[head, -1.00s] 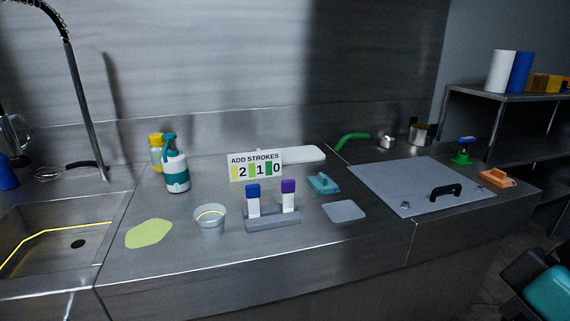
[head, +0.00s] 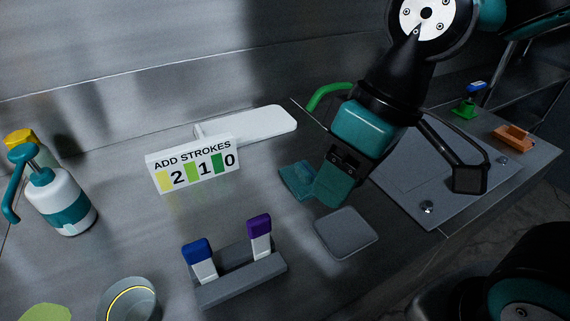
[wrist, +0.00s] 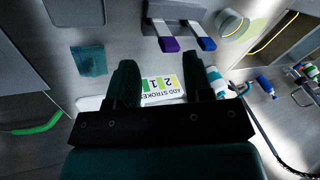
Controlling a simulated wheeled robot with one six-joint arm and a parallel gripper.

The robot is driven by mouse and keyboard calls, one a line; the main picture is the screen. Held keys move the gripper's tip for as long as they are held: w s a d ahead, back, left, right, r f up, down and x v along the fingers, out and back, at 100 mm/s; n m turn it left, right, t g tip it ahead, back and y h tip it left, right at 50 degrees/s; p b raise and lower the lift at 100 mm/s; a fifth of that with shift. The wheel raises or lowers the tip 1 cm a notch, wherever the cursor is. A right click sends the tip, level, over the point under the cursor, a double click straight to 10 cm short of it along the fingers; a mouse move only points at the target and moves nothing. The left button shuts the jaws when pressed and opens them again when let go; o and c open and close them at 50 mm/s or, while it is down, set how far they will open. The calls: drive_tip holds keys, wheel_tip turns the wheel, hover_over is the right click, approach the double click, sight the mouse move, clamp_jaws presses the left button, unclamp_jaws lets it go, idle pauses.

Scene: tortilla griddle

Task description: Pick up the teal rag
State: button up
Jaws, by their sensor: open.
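The teal rag (head: 296,179) lies flat on the steel counter, left of the grey pad, and my gripper hides part of its right side in the head view. It also shows in the wrist view (wrist: 88,60) as a small dark teal square. My gripper (head: 334,190) hangs above the counter, just right of the rag in the head view. In the wrist view my gripper (wrist: 158,66) has its two fingers apart and nothing between them close by. The rag lies outside the fingers, left of the left one.
A grey pad (head: 347,233) lies close to the rag. The "ADD STROKES" sign (head: 193,164), a white paddle-like board (head: 255,130), a green handle (head: 325,95) and a grey holder (head: 241,276) with blue- and purple-topped pieces surround it. A pump bottle (head: 59,205) stands left.

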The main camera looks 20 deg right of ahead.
drive_tip(key=w+d+m+h, duration=0.2)
drive_tip(key=w+d+m, duration=0.1)
drive_tip(key=w, duration=1.2)
drive_tip(key=m+h+p, duration=0.1)
drive_tip(key=h, duration=0.1)
hover_over(303, 169)
wheel_tip(303, 169, down, 2)
drive_tip(key=f, duration=0.1)
drive_tip(key=shift+m, duration=0.3)
drive_tip(key=f, duration=0.3)
drive_tip(key=f+p, duration=0.1)
drive_tip(key=f, duration=0.7)
drive_tip(key=shift+w+d+f+p, duration=0.1)
drive_tip(key=shift+w+d+p, duration=0.05)
drive_tip(key=shift+d+p, duration=0.15)
drive_tip(key=shift+a+f+p, duration=0.15)
drive_tip(key=shift+f+p, duration=0.25)
drive_tip(key=shift+f, duration=1.1)
drive_tip(key=shift+a+f+p, duration=0.1)
drive_tip(key=shift+f+p, duration=0.3)
drive_tip(key=shift+f, duration=1.05)
clamp_jaws()
